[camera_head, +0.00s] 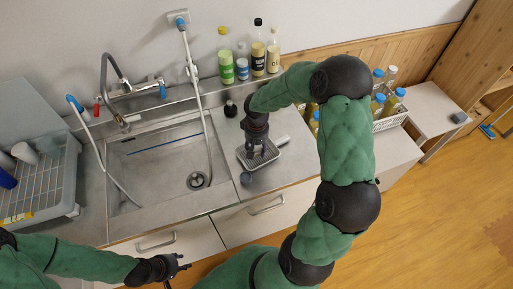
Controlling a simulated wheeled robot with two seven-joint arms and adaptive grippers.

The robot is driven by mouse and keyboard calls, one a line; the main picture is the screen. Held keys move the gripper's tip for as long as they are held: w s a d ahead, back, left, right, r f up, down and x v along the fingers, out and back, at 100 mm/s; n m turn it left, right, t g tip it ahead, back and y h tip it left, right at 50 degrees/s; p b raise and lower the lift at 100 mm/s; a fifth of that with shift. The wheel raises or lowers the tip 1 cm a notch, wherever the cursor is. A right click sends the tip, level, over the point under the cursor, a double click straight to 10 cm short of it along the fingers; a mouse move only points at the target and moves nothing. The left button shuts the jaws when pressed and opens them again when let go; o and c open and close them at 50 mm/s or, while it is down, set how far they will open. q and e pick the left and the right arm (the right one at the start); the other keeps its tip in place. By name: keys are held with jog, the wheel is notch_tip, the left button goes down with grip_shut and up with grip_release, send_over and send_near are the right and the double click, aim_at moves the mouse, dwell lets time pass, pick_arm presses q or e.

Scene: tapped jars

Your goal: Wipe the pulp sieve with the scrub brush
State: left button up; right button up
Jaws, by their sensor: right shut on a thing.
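The pulp sieve (243,157) appears to be the small grey rectangular tray on the steel counter, right of the sink. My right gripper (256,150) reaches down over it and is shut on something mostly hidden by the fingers. A pale bar (282,141) sticks out to the right beside the gripper; it may be the scrub brush's handle. Whether bristles touch the sieve cannot be seen. My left gripper (181,265) is empty in front of the counter's edge, with its fingers apart.
The sink (150,165) with taps and hoses lies left of the sieve. Bottles (258,50) line the back ledge. A dish rack (40,185) is at left; a crate of bottles (391,120) is at right.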

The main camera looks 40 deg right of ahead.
aim_at(269, 148)
jog(key=shift+w+a+b, duration=0.2)
jog(key=shift+a+b, duration=0.15)
jog(key=shift+a, duration=1.15)
jog(key=shift+w+a+b, duration=0.15)
jog(key=shift+a+b, duration=0.2)
jog(key=shift+a, duration=1.15)
jog(key=shift+f+b, duration=0.8)
jog(key=shift+f, duration=0.15)
jog(key=shift+s+d+p, duration=0.2)
jog(key=shift+d, duration=1.35)
jog(key=shift+s+d+p, duration=0.15)
jog(key=shift+d+p, duration=0.05)
jog(key=shift+d, duration=1.3)
jog(key=shift+s+d+p, duration=0.2)
jog(key=shift+d, duration=1.3)
jog(key=shift+s+d+p, duration=0.15)
jog(key=shift+d, duration=1.35)
jog(key=shift+a, duration=0.15)
